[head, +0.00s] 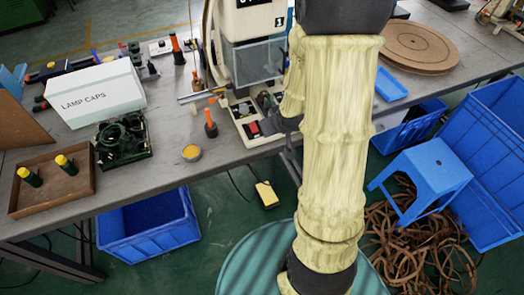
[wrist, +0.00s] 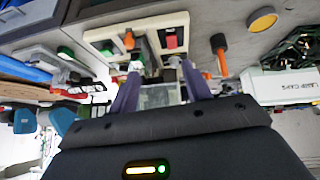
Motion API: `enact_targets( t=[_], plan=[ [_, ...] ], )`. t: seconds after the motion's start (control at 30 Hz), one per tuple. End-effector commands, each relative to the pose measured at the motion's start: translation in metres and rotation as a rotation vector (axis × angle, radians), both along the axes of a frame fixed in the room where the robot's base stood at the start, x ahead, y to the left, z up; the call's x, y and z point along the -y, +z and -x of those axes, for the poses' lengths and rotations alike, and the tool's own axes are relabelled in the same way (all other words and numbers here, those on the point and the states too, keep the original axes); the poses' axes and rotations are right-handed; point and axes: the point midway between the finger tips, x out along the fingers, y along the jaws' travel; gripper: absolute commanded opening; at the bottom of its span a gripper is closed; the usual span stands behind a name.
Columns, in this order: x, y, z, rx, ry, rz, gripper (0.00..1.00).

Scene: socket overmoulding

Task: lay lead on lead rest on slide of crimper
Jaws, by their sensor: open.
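The crimper (head: 252,22) is a cream machine with a clear guard, standing at the back middle of the bench in the head view. Its light base (head: 240,116) carries coloured parts at the front, which also show in the wrist view (wrist: 95,36). Dark green coils (head: 122,135), which look like leads, lie in a tray left of the crimper. My gripper (wrist: 160,74) is open with its purple fingers apart, close to the crimper's base. I see no lead held between the fingers. The lead rest and slide are too small to make out; my arm hides part of the area.
An orange-handled tool (head: 210,124) and a yellow disc (head: 192,153) stand near the crimper's left side. A white LAMP CAPS box (head: 97,95) and a wooden tray (head: 52,199) with two yellow-topped parts are farther left. A blue stool (head: 425,170) and blue crates are at right.

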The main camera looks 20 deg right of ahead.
Motion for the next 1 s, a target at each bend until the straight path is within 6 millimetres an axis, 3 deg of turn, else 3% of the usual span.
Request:
enact_targets(
  t=[0.3,0.43,0.57,1.0],
  plan=[
    [-0.071,0.052,0.087,-0.283,-0.044,-0.054,0.49],
    [-0.087,0.061,0.114,-0.357,-0.051,-0.08,0.49],
    [-0.091,0.063,0.121,-0.381,-0.054,-0.087,0.49],
    [-0.09,0.062,0.12,-0.38,-0.054,-0.085,0.49]
  ],
)
